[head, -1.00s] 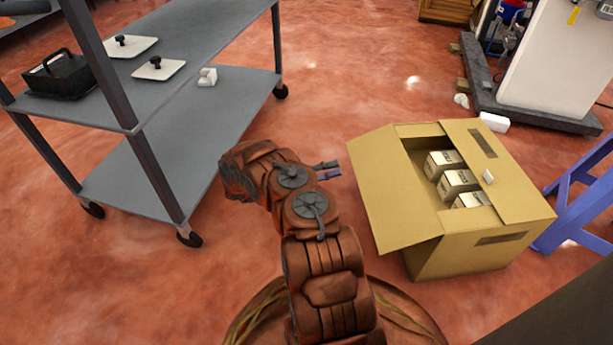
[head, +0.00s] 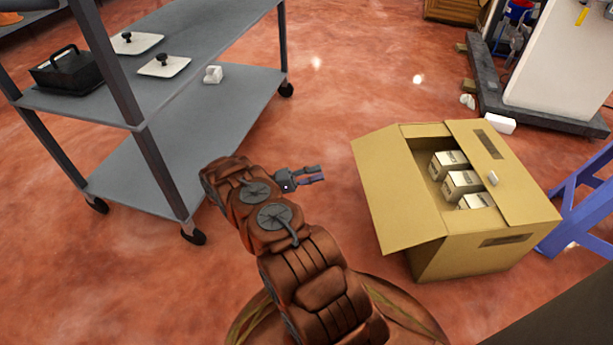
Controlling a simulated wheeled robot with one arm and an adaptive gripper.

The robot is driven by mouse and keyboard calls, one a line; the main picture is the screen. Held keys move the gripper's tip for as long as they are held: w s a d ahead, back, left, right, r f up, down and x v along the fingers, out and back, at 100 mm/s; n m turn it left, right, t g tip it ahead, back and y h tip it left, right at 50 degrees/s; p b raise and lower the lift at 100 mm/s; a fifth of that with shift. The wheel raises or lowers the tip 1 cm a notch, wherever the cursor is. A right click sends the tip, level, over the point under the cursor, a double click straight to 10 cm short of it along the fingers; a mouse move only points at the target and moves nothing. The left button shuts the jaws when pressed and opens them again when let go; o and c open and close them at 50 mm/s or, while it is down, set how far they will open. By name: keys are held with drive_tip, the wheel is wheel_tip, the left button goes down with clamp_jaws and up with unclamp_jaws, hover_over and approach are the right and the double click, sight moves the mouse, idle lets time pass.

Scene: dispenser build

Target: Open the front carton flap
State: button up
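The cardboard carton (head: 464,257) stands on the floor at the right, its top partly open. Its left flap (head: 392,192) is folded outward and slopes down toward my arm. Its right flap (head: 522,188) lies roughly flat along the right side of the top, with a small white piece (head: 493,178) on it. Small pale boxes (head: 461,185) show inside the opening. I cannot tell which flap counts as the front one. My gripper (head: 321,173) is left of the left flap, apart from it and pointing toward it. Its two fingers look apart, with nothing between them.
A grey two-level cart (head: 200,140) stands at the left, with a black caddy (head: 70,75) and white lidded plates on top. A blue stand (head: 585,205) is close to the carton's right. Red floor is clear between cart and carton.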

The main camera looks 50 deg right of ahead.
drive_tip(key=shift+v, duration=1.3)
